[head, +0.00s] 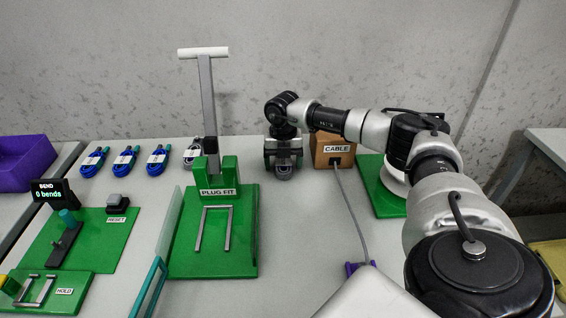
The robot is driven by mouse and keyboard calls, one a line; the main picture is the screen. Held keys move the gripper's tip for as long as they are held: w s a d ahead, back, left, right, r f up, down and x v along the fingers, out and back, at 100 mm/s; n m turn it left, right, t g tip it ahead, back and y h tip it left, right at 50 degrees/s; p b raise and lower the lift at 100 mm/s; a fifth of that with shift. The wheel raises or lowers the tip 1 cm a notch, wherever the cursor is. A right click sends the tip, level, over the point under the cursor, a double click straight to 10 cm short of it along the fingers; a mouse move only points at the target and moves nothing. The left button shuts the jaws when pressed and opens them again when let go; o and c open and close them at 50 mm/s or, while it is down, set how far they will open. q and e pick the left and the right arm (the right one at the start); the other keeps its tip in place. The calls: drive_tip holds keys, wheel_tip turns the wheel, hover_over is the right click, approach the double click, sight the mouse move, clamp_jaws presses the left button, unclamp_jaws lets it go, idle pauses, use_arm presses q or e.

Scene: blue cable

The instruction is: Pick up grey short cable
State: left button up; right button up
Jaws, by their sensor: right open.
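A small grey coiled cable (284,173) lies on the table at the back middle. My right gripper (283,160) points down right over it, its fingers open on either side of the coil; I cannot tell whether they touch it. The gripper partly hides this coil. Another coil, grey with a green tie (193,153), lies further left at the end of a row of blue coils. I cannot tell from their labels which one is the short one. My left gripper is not in view.
Several blue coiled cables (157,160) lie at the back left. A green PLUG FIT stand (218,215) with a tall lever is left of my right gripper. A brown CABLE box (333,149) stands close on its right, with a grey cord (352,212) running forward to a purple piece.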

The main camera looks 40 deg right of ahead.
drive_tip(key=c, duration=1)
